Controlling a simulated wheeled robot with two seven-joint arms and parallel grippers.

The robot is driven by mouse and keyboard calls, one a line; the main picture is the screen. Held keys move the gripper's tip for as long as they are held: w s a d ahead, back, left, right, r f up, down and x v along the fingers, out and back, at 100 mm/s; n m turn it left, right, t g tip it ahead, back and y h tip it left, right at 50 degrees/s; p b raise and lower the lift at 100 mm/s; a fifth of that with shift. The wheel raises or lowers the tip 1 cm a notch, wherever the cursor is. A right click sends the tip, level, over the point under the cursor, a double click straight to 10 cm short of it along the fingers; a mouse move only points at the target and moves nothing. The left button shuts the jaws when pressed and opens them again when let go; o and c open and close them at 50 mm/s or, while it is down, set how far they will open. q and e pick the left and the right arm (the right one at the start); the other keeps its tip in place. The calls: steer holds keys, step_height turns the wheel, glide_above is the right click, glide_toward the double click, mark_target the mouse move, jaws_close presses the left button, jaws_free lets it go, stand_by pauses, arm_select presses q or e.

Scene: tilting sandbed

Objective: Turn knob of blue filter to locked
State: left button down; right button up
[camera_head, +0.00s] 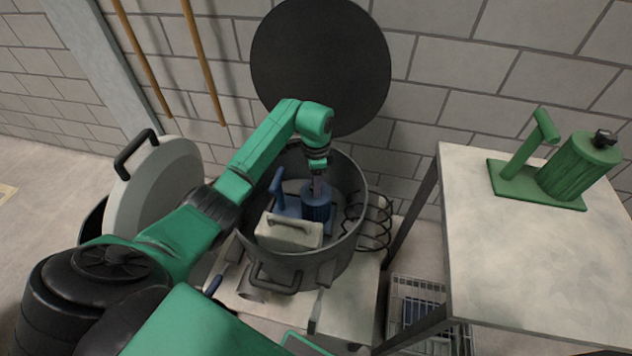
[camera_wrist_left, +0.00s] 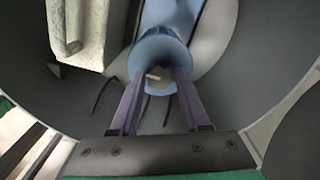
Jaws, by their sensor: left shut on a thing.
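The blue filter (camera_head: 316,208) stands inside a large dark pot (camera_head: 345,240), with a blue handle post (camera_head: 277,190) on its base. In the left wrist view the filter's round body (camera_wrist_left: 165,42) sits between my fingers, with a small pale knob (camera_wrist_left: 154,77) on its end. My left gripper (camera_head: 317,189) reaches down into the pot from above. Its purple fingers (camera_wrist_left: 160,74) are shut on the knob at the filter's top. The fingers partly hide the knob, and I cannot read its lock position. My right gripper is not in view.
A pale block with a handle (camera_head: 289,232) lies in the pot beside the filter. The dark round lid (camera_head: 320,62) stands behind. A green filter (camera_head: 573,170) stands on the right table (camera_head: 530,265). A wire basket (camera_head: 425,300) is below.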

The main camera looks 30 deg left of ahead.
arm_select(q)
steer(key=shift+m, duration=0.5)
steer(key=m, duration=0.2)
steer(key=shift+r+m+p, duration=0.1)
steer(key=shift+m+p, duration=0.25)
steer(key=shift+m, duration=0.05)
steer(key=m, duration=0.4)
steer(key=shift+m, duration=0.3)
steer(key=m, duration=0.4)
steer(key=m+b, duration=0.1)
steer(key=m, duration=0.4)
steer(key=shift+m, duration=0.4)
steer(key=shift+c, duration=1.9)
jaws_free()
